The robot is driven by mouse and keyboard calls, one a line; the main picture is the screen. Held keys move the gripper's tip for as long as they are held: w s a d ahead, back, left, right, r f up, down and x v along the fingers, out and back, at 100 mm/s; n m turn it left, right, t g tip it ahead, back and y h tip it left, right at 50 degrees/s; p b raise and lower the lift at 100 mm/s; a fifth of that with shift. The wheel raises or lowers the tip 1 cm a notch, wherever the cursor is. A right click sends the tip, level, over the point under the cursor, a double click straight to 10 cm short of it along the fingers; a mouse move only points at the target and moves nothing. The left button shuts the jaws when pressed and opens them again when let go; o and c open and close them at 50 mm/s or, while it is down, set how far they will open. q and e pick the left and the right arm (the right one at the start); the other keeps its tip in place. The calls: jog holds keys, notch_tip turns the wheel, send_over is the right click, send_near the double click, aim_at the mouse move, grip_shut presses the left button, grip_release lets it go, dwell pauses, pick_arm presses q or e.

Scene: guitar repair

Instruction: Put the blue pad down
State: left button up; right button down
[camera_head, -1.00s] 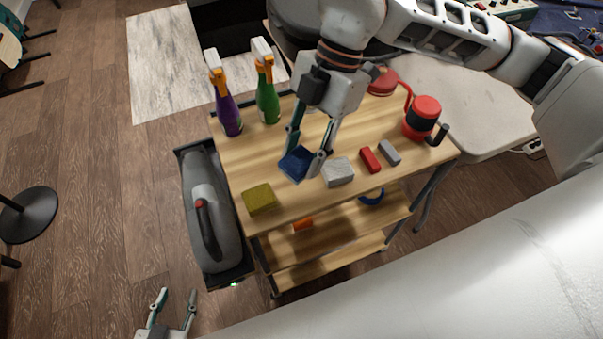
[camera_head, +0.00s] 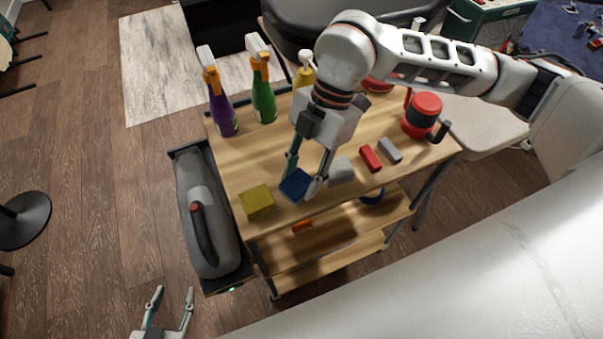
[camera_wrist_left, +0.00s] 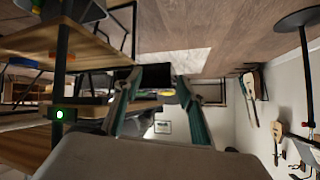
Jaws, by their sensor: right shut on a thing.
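The blue pad (camera_head: 292,185) is between the fingers of my right gripper (camera_head: 300,181), which is shut on it. The pad is low over the front part of the wooden cart top (camera_head: 262,160); I cannot tell whether it touches the wood. It sits between a yellow-green sponge (camera_head: 257,200) on the left and a grey-white block (camera_head: 341,171) on the right. My left gripper (camera_head: 173,293) is open and empty, low over the floor at the bottom left. Its spread fingers also show in the left wrist view (camera_wrist_left: 155,82).
Purple (camera_head: 222,113), green (camera_head: 263,100) and yellow (camera_head: 304,76) spray bottles stand at the back left. A red block (camera_head: 370,158), a grey block (camera_head: 390,150) and a red-and-black tool (camera_head: 424,116) are on the right. A grey case (camera_head: 205,215) hangs at the cart's left side.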

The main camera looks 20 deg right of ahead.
jog(key=c, duration=1.4)
grip_release()
jog(key=shift+c, duration=0.2)
jog(key=p+v, duration=0.1)
jog(key=v, duration=0.5)
jog(key=shift+w+r, duration=0.1)
jog(key=shift+r, duration=0.25)
pick_arm(q)
jog(key=shift+s+a+f+p, duration=0.15)
jog(key=shift+s+a+p, duration=0.05)
jog(key=shift+s+p, duration=0.15)
jog(key=shift+s+a+f+p, duration=0.15)
jog(key=shift+s+p, duration=0.05)
jog(key=shift+s, duration=0.1)
pick_arm(e)
jog(key=v, duration=0.5)
jog(key=shift+d+r, duration=0.15)
jog(key=shift+r, duration=0.05)
pick_arm(q)
jog(key=shift+r, duration=0.1)
pick_arm(e)
jog(key=shift+r, duration=0.1)
